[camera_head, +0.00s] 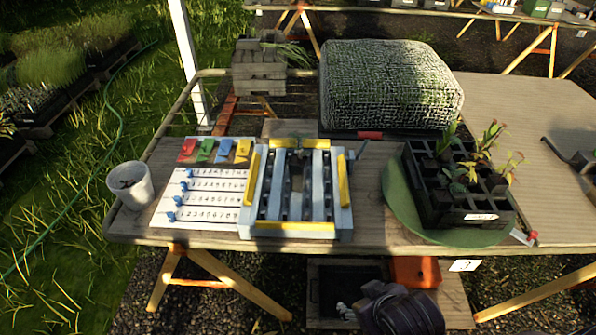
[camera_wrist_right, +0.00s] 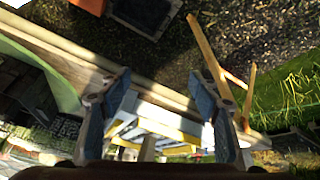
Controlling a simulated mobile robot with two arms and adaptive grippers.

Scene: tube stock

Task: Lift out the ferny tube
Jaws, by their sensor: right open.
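A black tube tray (camera_head: 440,205) with square cells stands on a round green mat (camera_head: 398,205) at the table's right. Several small leafy plants rise from its back and right cells, some with reddish or yellowish tips. I cannot tell at this size which plant is the ferny tube (camera_head: 458,172). My left gripper is not in view.
A grey-and-yellow slotted rack (camera_head: 295,235) and a numbered card (camera_head: 205,190) fill the table's left, beside a white cup (camera_head: 131,185). A large netted green block (camera_head: 385,85) stands behind. Bare wood lies between rack and mat. A small red-capped item (camera_head: 523,237) lies near the front edge.

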